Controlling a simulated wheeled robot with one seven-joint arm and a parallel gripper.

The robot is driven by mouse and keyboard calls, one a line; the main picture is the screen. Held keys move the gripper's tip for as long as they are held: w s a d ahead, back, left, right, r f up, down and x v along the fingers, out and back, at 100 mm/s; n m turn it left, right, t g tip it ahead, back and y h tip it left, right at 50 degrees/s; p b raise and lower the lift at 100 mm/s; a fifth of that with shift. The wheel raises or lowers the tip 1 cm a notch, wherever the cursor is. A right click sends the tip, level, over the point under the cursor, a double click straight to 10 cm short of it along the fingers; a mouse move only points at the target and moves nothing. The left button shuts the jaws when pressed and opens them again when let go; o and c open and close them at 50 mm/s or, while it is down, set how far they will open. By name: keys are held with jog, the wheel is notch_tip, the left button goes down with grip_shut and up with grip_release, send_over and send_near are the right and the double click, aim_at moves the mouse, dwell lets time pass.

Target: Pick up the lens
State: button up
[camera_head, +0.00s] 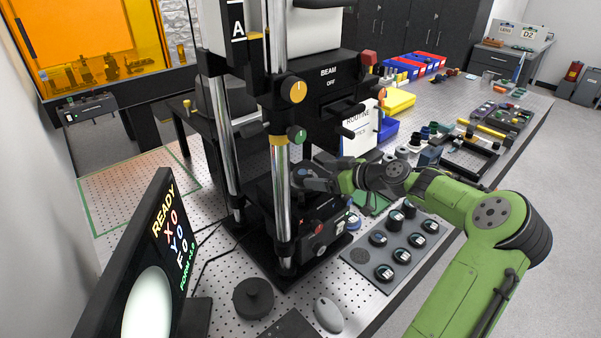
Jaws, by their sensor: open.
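My green arm reaches in from the right, and my dark gripper (308,178) is open at the stage of the black interferometer (288,225), just right of its front chrome post. The fingertips are small and partly lost against the dark instrument, so I cannot tell what lies between them. No lens can be made out for sure at the gripper. A grey tray (362,275) right of the instrument holds several dark round pieces with pale labelled tops. A blue round piece (353,222) sits near the tray's back left corner, below my wrist.
A monitor (160,270) showing READY stands at the front left. A black round knob (253,298) and a white mouse (329,314) lie in front of the instrument. Blue and yellow bins (398,102) and other parts stand farther back. Perforated table is bare at the left.

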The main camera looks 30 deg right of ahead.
aim_at(306, 173)
jog(key=p+x, duration=0.1)
jog(key=x, duration=0.5)
jog(key=shift+w+r, duration=0.1)
jog(key=shift+s, duration=0.25)
jog(key=shift+c, duration=0.7)
jog(key=c, duration=1.1)
notch_tip(306, 173, up, 10)
jog(key=shift+w+r, duration=0.1)
